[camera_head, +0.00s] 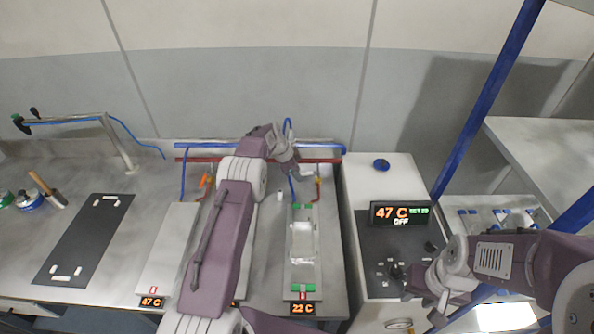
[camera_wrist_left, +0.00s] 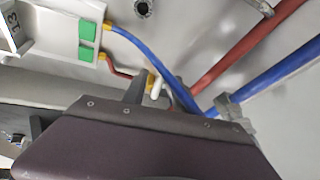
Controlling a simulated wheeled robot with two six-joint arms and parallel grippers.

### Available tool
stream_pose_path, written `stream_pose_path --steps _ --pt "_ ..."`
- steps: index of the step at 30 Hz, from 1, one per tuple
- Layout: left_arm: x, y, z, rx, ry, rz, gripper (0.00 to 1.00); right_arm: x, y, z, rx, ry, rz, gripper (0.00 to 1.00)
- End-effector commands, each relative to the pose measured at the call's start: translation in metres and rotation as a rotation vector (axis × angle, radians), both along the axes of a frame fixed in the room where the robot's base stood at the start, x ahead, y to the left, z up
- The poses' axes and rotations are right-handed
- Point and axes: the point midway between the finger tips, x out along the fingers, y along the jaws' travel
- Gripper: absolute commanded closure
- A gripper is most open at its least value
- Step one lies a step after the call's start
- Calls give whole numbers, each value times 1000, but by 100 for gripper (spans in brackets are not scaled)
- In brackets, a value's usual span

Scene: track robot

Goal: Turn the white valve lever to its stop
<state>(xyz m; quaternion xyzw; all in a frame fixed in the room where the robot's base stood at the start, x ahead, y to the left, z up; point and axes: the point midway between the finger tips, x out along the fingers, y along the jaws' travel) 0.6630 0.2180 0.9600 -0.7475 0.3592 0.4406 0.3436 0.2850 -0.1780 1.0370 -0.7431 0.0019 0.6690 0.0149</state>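In the left wrist view, the small white valve lever (camera_wrist_left: 156,89) stands on a brass-yellow valve by the pipes. The fingers of my left gripper (camera_wrist_left: 160,90) show dark on either side of it, with gaps; I see no firm contact. In the head view, my left gripper (camera_head: 292,166) is at the back of the bench, beside the white lever (camera_head: 306,174), which is tiny there. My right gripper (camera_head: 397,283) hangs over the dark control panel; its fingers are too small and dark to judge.
Blue and red pipes (camera_head: 330,160) run along the back wall. A plate with green-ended clear block (camera_head: 302,240) lies before the valve. A control box (camera_head: 385,170) with a "47 C" display (camera_head: 400,213) stands right. A hammer (camera_head: 48,190) and black mat (camera_head: 85,240) lie left.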

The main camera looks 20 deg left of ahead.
Motion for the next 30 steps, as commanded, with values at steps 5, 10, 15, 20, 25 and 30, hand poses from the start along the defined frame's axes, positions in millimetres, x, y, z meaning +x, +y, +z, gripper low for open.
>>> stream_pose_path --steps 5,10,15,20,25,30 --pt "0 0 -1 0 1 0 66 0 0 0 0 0 0 66" --pt "0 0 -1 0 1 0 100 0 0 0 0 0 0 66" --pt "0 0 0 0 1 0 100 0 0 0 0 0 0 66" --pt "0 0 0 0 1 0 100 0 0 0 0 0 0 66" --pt "0 0 0 0 1 0 100 0 0 0 0 0 0 66" --pt "0 0 0 0 1 0 100 0 0 0 0 0 0 66"
